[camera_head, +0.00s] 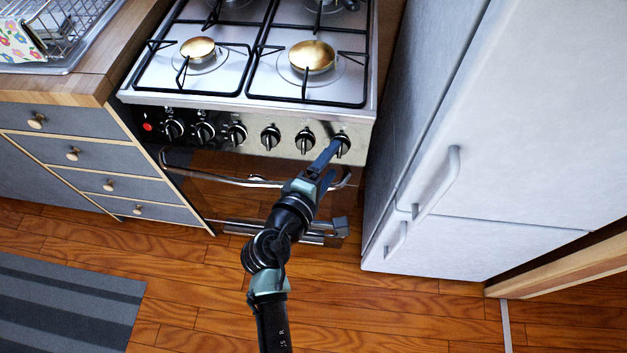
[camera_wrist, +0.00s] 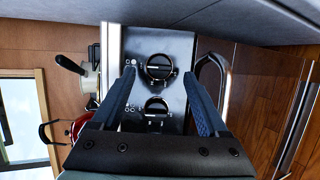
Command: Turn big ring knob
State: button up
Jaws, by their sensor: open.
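A row of black knobs runs along the stove's steel front panel (camera_head: 221,130). The rightmost knob (camera_head: 341,145) is partly covered by my gripper (camera_head: 331,160). In the wrist view this end knob (camera_wrist: 159,67) lies between my two open fingers (camera_wrist: 159,74), with gaps visible on both sides. A neighbouring knob (camera_wrist: 156,108) sits lower in the wrist view, also between the finger lines. I cannot tell which knob is labelled for the big ring. Nothing is held. A large brass burner (camera_head: 312,55) is at the front right of the hob.
The oven door handle (camera_head: 235,181) sticks out below the knobs and shows close to the right finger in the wrist view (camera_wrist: 213,80). A white fridge (camera_head: 480,130) stands close on the right. Drawers (camera_head: 70,150) are at the left. The wood floor (camera_head: 390,310) is clear in front.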

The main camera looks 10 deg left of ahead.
jog(key=v, duration=0.9)
jog(key=w+r+m+t+y, duration=0.1)
jog(key=w+r+m+t, duration=0.4)
jog(key=r, duration=1.2)
jog(key=w+d+r+m+t+y, duration=0.25)
jog(key=r+m, duration=0.35)
jog(key=r, duration=1.3)
jog(key=s+d+r+m+t+y, duration=0.1)
jog(key=s+r+m+t, duration=0.15)
jog(key=s+r, duration=0.6)
jog(key=s+d+r+m+t+y, duration=0.1)
jog(key=s+d+r+m+t, duration=0.2)
jog(key=r, duration=1)
notch_tip(320, 180, up, 13)
jog(key=a+n+t+p, duration=0.1)
jog(key=p, duration=1.2)
jog(key=shift+w+a+f+p, duration=0.2)
jog(key=shift+w+a+p, duration=0.15)
jog(key=shift+w, duration=0.15)
jog(key=shift+n, duration=0.25)
